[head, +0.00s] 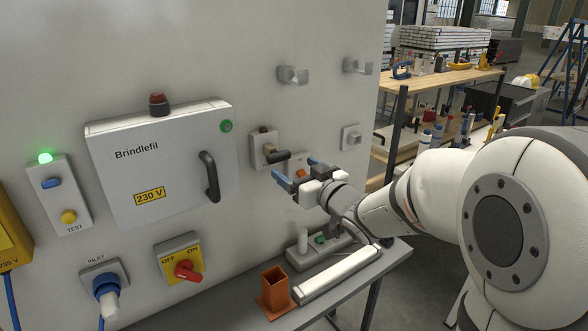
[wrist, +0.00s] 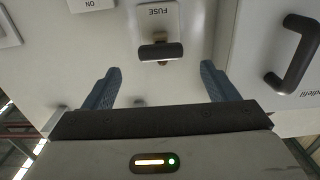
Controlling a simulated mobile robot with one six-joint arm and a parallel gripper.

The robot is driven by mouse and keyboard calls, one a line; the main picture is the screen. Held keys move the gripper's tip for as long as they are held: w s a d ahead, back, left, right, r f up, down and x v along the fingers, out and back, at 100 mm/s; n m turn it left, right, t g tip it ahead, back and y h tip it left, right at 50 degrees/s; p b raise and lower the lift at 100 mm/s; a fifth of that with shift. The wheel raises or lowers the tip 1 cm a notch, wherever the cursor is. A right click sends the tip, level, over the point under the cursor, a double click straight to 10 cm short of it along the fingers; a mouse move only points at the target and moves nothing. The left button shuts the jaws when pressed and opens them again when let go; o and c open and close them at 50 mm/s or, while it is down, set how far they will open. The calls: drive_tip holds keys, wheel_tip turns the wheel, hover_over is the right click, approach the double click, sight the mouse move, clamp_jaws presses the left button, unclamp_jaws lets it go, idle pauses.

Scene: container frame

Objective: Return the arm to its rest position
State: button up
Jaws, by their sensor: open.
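My gripper (head: 299,171) is in front of the grey wall panel in the head view, with its blue fingers apart and nothing between them. In the wrist view my gripper (wrist: 160,82) is also open and empty. A fuse unit (head: 262,144) with a dark handle is on the panel just beyond the fingers. The wrist view shows it upside down as a plate marked FUSE (wrist: 159,15) with a black handle (wrist: 160,51). The handle lies past the fingertips. I cannot tell the exact gap.
A white box (head: 143,175) marked Brindlefil with a dark pull handle (head: 209,177) stands out from the panel at left. Below is a bench (head: 350,287) with an orange holder (head: 274,290). Grey hooks (head: 293,75) jut out above. A shelf (head: 450,75) stands behind my arm.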

drive_tip(key=s+d+f+m+g+h, duration=0.2)
drive_tip(key=s+d+m+h, duration=0.1)
drive_tip(key=d+h, duration=0.25)
drive_tip(key=s+d+f+m+g+h, duration=0.1)
drive_tip(key=s+d+f+m+h, duration=0.1)
drive_tip(key=s+d+f+h, duration=0.3)
drive_tip(key=s+d+f+m+g, duration=0.1)
drive_tip(key=s+g, duration=0.3)
drive_tip(key=s, duration=0.5)
drive_tip(key=s+d+f+g, duration=0.1)
drive_tip(key=s+g, duration=0.3)
drive_tip(key=s, duration=0.6)
drive_tip(key=shift+s+d+f+m+g, duration=0.15)
drive_tip(key=shift+d+f+m+g, duration=0.25)
drive_tip(key=shift+f, duration=0.4)
